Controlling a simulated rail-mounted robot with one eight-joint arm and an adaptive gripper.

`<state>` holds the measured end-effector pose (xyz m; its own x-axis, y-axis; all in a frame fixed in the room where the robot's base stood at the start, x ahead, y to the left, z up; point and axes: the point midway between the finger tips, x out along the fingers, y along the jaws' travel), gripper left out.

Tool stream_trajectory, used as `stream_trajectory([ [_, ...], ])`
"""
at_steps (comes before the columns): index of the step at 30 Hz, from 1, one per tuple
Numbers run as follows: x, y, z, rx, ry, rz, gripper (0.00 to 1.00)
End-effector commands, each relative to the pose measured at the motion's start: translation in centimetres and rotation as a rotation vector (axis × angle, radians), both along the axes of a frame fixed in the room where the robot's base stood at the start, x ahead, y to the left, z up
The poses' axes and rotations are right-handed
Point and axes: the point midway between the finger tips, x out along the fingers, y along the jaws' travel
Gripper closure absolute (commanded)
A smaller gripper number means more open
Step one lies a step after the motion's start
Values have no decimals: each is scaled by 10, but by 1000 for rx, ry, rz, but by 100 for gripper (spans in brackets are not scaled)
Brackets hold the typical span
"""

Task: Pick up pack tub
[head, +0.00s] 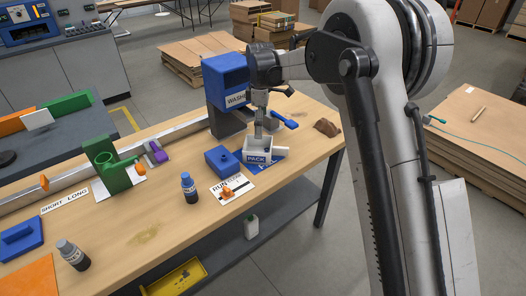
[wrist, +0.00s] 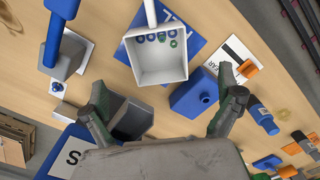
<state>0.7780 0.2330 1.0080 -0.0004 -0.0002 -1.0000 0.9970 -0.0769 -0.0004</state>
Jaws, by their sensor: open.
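My gripper (head: 262,138) points down above the tub in the head view. In the wrist view my gripper (wrist: 168,98) has its fingers wide apart with nothing between them, and the tub lies beyond the tips. Whether the fingers touch the tub cannot be told.
The tub stands over a blue mat (wrist: 208,32). The blue wash box (head: 226,80) stands behind. A blue lever (head: 284,119) is close to the right.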

Motion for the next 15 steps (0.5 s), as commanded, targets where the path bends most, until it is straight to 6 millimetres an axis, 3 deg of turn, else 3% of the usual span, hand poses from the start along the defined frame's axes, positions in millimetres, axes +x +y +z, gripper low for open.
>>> stream_trajectory([
  [6, 0, 0, -37, 0, 0, -1, 0],
  [15, 1, -1, -55, 0, -1, -2, 0],
])
